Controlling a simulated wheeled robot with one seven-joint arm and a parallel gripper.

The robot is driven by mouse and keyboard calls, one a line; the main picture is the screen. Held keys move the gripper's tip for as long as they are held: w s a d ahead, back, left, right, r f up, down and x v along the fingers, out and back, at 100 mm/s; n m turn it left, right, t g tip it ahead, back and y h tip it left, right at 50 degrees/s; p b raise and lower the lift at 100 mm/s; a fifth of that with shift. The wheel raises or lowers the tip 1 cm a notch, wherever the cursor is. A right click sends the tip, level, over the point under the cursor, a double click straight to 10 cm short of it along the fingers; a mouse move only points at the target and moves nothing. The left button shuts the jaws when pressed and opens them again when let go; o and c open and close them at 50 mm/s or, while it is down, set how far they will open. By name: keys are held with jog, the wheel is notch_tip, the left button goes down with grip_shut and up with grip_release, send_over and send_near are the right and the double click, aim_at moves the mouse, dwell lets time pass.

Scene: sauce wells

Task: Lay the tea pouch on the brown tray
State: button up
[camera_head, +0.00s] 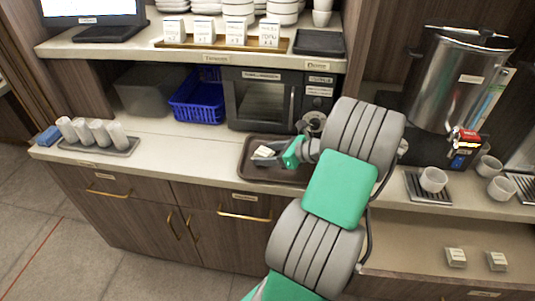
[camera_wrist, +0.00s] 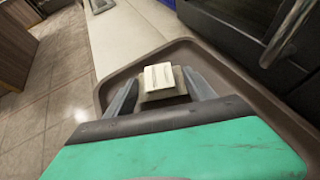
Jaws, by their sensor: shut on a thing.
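The tea pouch (camera_wrist: 160,77) is a small pale packet between the two fingers of my gripper (camera_wrist: 160,94) in the wrist view. My gripper is shut on it. In the head view the pouch (camera_head: 264,151) shows pale at the tip of my gripper (camera_head: 268,157), over the brown tray (camera_head: 246,172). The tray has a raised rim and lies on the counter in front of the microwave; its rim also shows in the wrist view (camera_wrist: 215,50). I cannot tell whether the pouch touches the tray floor. My arm covers the tray's right part.
A microwave (camera_head: 262,100) stands right behind the tray, with a blue basket (camera_head: 197,100) to its left. A grey tray of several cups (camera_head: 97,134) is at the far left. A steel urn (camera_head: 456,80) stands at the right. The counter left of the brown tray is clear.

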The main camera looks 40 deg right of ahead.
jog(key=shift+r, duration=0.1)
jog(key=o, duration=1.4)
